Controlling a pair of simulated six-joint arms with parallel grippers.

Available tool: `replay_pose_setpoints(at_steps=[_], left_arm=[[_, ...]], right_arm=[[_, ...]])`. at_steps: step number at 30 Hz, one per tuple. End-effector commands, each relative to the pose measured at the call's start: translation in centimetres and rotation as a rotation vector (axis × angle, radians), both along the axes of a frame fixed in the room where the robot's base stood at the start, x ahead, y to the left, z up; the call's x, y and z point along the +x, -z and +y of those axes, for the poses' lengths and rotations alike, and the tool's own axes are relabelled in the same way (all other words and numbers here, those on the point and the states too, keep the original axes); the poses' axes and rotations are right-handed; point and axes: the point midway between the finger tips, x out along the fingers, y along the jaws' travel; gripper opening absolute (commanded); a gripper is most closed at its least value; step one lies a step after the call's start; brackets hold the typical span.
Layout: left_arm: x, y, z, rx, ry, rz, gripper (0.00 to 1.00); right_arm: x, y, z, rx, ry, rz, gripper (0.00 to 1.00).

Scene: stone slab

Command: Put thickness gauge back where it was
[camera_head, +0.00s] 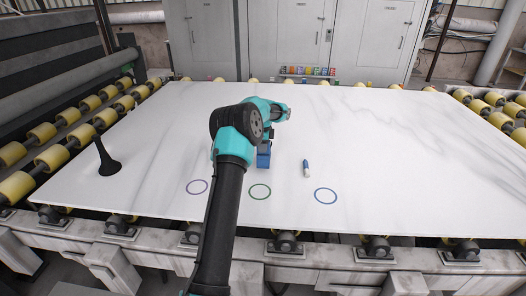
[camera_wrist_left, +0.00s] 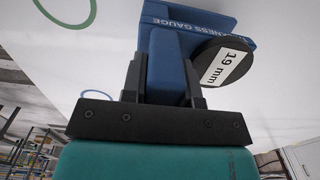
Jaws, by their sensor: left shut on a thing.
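The blue thickness gauge (camera_head: 263,159) is under my left wrist in the head view, mostly hidden by the arm. In the left wrist view the gauge (camera_wrist_left: 171,45) is large, with its lettering and a round dark dial marked 19 mm. My left gripper (camera_wrist_left: 160,85) has its black fingers on both sides of the gauge's blue body and is shut on it. Whether the gauge touches the slab cannot be told. A green circle (camera_head: 260,184) is drawn on the slab just in front of the gauge. My right gripper is not in view.
The white slab (camera_head: 400,150) lies on yellow rollers. A purple circle (camera_head: 197,179) and a blue circle (camera_head: 326,188) flank the green one. A blue and white marker-like item (camera_head: 306,168) lies right of the arm. A black stand (camera_head: 107,160) is at left.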

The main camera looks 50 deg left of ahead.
Motion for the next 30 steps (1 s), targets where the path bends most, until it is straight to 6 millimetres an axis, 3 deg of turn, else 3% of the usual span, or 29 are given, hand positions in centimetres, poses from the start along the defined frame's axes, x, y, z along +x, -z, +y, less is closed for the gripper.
replay_pose_setpoints(at_steps=[6,18,19,26,30], left_arm=[[0.0,2.2,0.0,0.001,0.0,-0.001,0.04],[0.0,2.5,0.0,0.002,0.0,-0.002,0.04],[0.0,2.6,0.0,0.001,0.0,-0.001,0.29],[0.0,2.6,0.0,0.001,0.0,-0.001,0.52],[0.0,2.6,0.0,0.001,0.0,-0.001,0.53]], right_arm=[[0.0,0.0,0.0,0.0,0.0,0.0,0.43],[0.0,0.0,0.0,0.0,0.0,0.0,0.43],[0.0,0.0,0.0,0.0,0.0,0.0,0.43],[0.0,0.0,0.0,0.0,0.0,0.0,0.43],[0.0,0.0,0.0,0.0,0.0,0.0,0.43]])
